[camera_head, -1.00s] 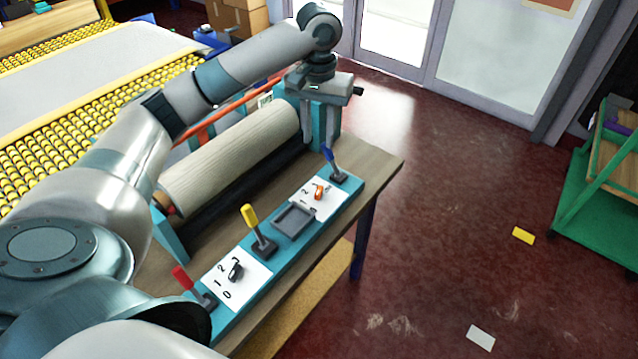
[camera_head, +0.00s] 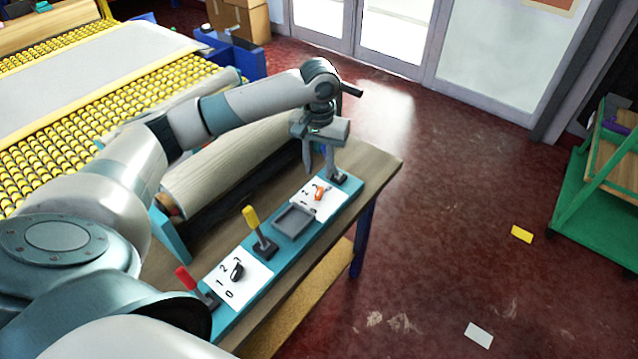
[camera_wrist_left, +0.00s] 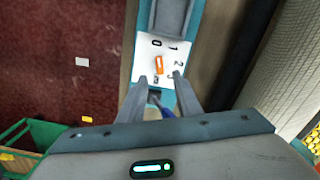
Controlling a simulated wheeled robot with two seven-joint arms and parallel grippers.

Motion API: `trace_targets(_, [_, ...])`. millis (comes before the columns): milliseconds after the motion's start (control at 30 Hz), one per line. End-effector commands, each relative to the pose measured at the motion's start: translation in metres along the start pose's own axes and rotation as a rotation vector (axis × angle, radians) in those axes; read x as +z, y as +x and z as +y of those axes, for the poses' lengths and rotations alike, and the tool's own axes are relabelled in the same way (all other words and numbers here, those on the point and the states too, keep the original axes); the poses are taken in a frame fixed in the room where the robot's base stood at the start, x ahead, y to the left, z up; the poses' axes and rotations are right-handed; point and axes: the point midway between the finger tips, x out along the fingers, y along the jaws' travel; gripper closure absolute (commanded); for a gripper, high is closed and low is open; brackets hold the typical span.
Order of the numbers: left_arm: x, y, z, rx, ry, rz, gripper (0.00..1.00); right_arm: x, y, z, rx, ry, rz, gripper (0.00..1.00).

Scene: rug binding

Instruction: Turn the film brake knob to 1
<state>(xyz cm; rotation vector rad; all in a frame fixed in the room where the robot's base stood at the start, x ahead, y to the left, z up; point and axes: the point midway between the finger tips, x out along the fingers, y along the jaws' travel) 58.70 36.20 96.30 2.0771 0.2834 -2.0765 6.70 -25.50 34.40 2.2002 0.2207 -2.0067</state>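An orange knob (camera_head: 319,193) sits on a white numbered plate (camera_head: 305,202) at the far end of the teal control panel (camera_head: 270,285). It also shows in the left wrist view (camera_wrist_left: 159,66), lying nearly along the picture's vertical, with the marks 0, 1, 2 and 3 to its top and right. I cannot tell which end is its pointer. A black knob (camera_head: 237,270) sits on the near white plate. No readable label tells which is the film brake knob. My left gripper (camera_head: 318,168) is open and empty above the far end, the orange knob ahead of its fingertips (camera_wrist_left: 160,79).
A blue-handled lever (camera_wrist_left: 165,109) stands close to my left gripper's fingers. A yellow lever (camera_head: 250,217) and a red lever (camera_head: 184,277) stand along the panel. A shallow grey tray (camera_head: 278,231) lies between the plates. A large roll (camera_head: 200,183) lies behind the panel.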

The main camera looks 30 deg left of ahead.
Motion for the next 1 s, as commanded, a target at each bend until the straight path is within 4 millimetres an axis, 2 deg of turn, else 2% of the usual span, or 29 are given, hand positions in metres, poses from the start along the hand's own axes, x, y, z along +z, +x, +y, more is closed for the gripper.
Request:
trace_targets(200, [0.001, 0.038, 0.0, -0.001, 0.0, -0.004, 0.69, -0.001, -0.01, 0.0, 0.0, 0.0, 0.0, 0.69])
trace_targets(400, [0.001, 0.064, 0.0, 0.0, 0.0, -0.002, 0.69, -0.001, -0.015, 0.0, 0.0, 0.0, 0.0, 0.69])
trace_targets(600, [0.0, 0.076, 0.0, -0.001, 0.001, 0.0, 0.69, -0.001, -0.016, 0.0, 0.0, 0.0, 0.0, 0.69])
trace_targets(900, [0.0, 0.077, 0.0, 0.0, 0.001, 0.0, 0.69, -0.001, -0.016, 0.0, 0.0, 0.0, 0.0, 0.69])
trace_targets(967, [0.0, 0.077, 0.0, 0.0, 0.001, 0.0, 0.81, -0.001, -0.016, 0.0, 0.0, 0.0, 0.0, 0.69])
trace_targets(1000, [0.0, 0.077, 0.0, 0.0, 0.001, 0.0, 0.9, -0.001, -0.016, 0.0, 0.0, 0.0, 0.0, 0.69])
